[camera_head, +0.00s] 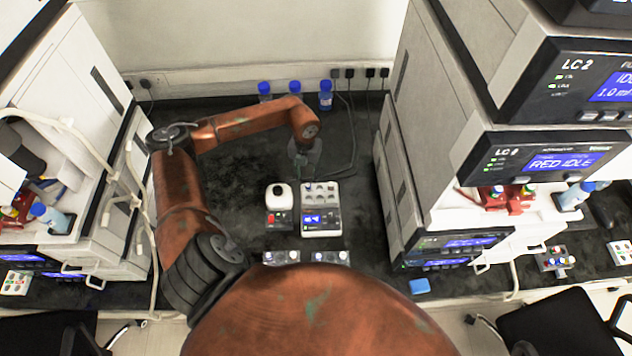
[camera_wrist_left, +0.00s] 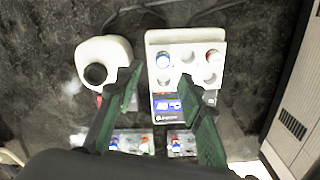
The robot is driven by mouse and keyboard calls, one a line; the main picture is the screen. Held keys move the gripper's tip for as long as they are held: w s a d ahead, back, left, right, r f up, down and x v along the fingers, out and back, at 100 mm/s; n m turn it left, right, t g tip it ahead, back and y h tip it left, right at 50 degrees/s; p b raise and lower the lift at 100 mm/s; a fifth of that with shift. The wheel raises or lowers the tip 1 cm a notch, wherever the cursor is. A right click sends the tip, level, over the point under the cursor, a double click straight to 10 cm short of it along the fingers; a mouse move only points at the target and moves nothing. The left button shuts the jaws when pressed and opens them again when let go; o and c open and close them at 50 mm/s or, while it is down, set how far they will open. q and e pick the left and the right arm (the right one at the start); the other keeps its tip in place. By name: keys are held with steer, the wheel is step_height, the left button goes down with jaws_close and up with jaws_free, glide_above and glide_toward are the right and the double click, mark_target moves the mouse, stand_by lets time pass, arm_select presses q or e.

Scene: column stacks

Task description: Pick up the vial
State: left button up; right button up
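My left gripper (camera_head: 304,160) hangs over the bench behind the white heater block; in the left wrist view its two green-padded fingers (camera_wrist_left: 160,84) are apart with nothing between them. More small vials (camera_wrist_left: 145,146) stand in two low racks near the bench front, partly hidden by the fingers. The frames do not show which vial is meant. My right gripper is not in view.
A white device with a black round top (camera_wrist_left: 95,73) stands left of the block. Several blue-capped bottles (camera_head: 325,97) stand along the back wall, with cables beside them. A tall LC instrument stack (camera_head: 400,130) rises on the right. Dark bench to the left is clear.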

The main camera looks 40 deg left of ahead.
mark_target(308, 185)
arm_select(q)
steer(key=f, duration=0.3)
steer(key=shift+w+d+f+p, duration=0.1)
steer(key=shift+d+f+p, duration=0.2)
steer(key=shift+f+p, duration=0.1)
step_height(308, 185, down, 2)
steer(key=shift+w+a+f, duration=0.1)
steer(key=shift+w+f, duration=0.05)
steer(key=shift+f, duration=0.1)
steer(key=shift+a+f, duration=0.1)
steer(key=shift+f, duration=0.15)
steer(key=c, duration=0.7)
steer(key=shift+c, duration=1.2)
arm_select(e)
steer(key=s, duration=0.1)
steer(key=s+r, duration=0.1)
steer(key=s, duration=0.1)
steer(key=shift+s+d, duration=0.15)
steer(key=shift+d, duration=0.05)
